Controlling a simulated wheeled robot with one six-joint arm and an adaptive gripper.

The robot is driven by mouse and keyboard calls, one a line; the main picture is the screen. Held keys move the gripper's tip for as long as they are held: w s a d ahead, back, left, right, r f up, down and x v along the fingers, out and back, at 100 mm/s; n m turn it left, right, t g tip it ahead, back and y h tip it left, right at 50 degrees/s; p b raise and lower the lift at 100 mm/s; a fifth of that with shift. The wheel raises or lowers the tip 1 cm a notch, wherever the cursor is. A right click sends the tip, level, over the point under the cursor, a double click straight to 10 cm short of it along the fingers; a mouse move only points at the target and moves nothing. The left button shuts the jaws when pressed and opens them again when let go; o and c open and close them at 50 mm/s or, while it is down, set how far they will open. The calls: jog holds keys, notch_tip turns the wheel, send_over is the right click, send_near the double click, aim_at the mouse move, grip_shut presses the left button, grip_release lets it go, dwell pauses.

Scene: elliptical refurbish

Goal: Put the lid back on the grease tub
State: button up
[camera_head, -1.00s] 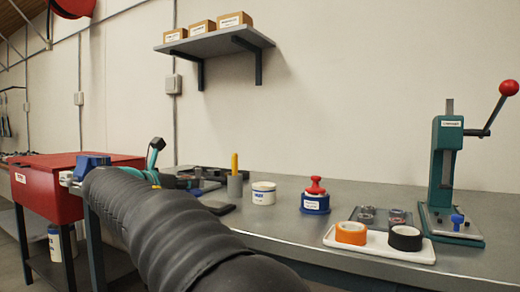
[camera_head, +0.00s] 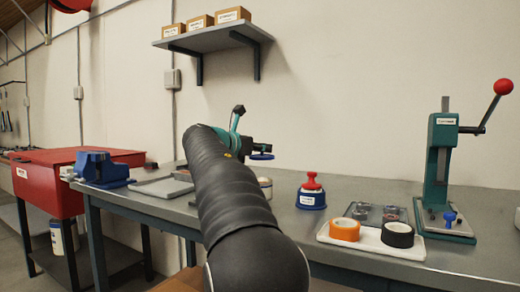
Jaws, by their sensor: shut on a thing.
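My gripper (camera_head: 259,148) is above the bench, at the end of my raised arm. It is small in the view and appears shut on a flat dark-blue disc, the lid (camera_head: 262,157), held roughly level. The white grease tub (camera_head: 266,188) stands on the bench below the lid. My arm hides its left part, and its top looks pale and uncovered. A clear gap shows between lid and tub. I cannot tell from this view how well they line up in depth.
A blue pot with a red knob (camera_head: 312,194) stands right of the tub. A white tray (camera_head: 385,240) holds orange tape (camera_head: 345,229) and black tape (camera_head: 397,235). A green press (camera_head: 440,165) stands far right. A blue vise (camera_head: 101,169) and a grey tray (camera_head: 160,188) are left.

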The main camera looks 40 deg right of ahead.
jog(key=shift+f+b, duration=1.95)
jog(key=shift+b, duration=0.15)
jog(key=shift+f+b, duration=0.45)
jog(key=shift+f, duration=0.45)
jog(key=shift+a+p, duration=0.15)
jog(key=shift+p, duration=0.5)
jog(key=shift+f+p, duration=0.25)
jog(key=shift+p, duration=0.35)
dwell(0.8)
jog(key=o, duration=1.4)
